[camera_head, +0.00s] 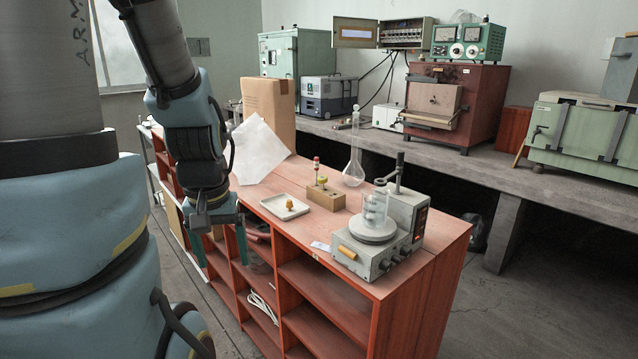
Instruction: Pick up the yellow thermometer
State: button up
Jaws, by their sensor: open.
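A small wooden block (326,198) stands on the red-brown shelf unit's top and holds upright pieces. One has a yellow top (322,180), possibly the yellow thermometer; it is too small to tell for certain. A red-topped piece (316,164) stands close beside it. My gripper (222,260) points down at the left, its two green fingers apart and nothing visible between them. It is left of the block and well apart from it, in front of the shelf unit's left part.
A white tray (275,211) with a small yellow-orange item lies left of the block. A glass flask (354,175) stands behind it. A hot plate (365,255) with a beaker (374,210) is at right. A white sheet (258,150) leans near a cardboard box (268,103).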

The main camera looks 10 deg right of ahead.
aim_at(322, 178)
jog(key=i+j, duration=0.2)
jog(key=i, duration=0.25)
jog(key=i+j, duration=0.2)
jog(key=i, duration=0.25)
jog(key=i+j+z, duration=0.1)
jog(key=i+j, duration=0.15)
jog(key=i, duration=0.2)
jog(key=i+j, duration=0.25)
jog(key=i, duration=0.2)
